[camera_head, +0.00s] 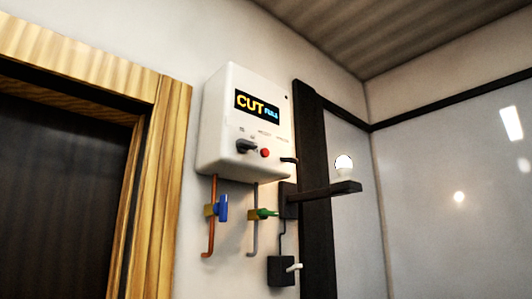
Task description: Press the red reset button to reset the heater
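The heater (232,125) is a white box mounted on the wall, left of the picture's middle. Its dark display (257,105) reads "CUT" in yellow with smaller blue letters that look like "FULL". The red reset button (265,153) is a small round spot on the lower front of the box. A black knob (245,146) sits just left of the red button. Nothing covers the button. My gripper does not show in this view.
Two pipes run below the heater, with a blue valve handle (222,207) and a green one (264,213). A dark shelf (325,190) juts out at right, holding a white round object (344,167). A dark box (281,271) hangs below. A wooden door frame (165,180) stands left.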

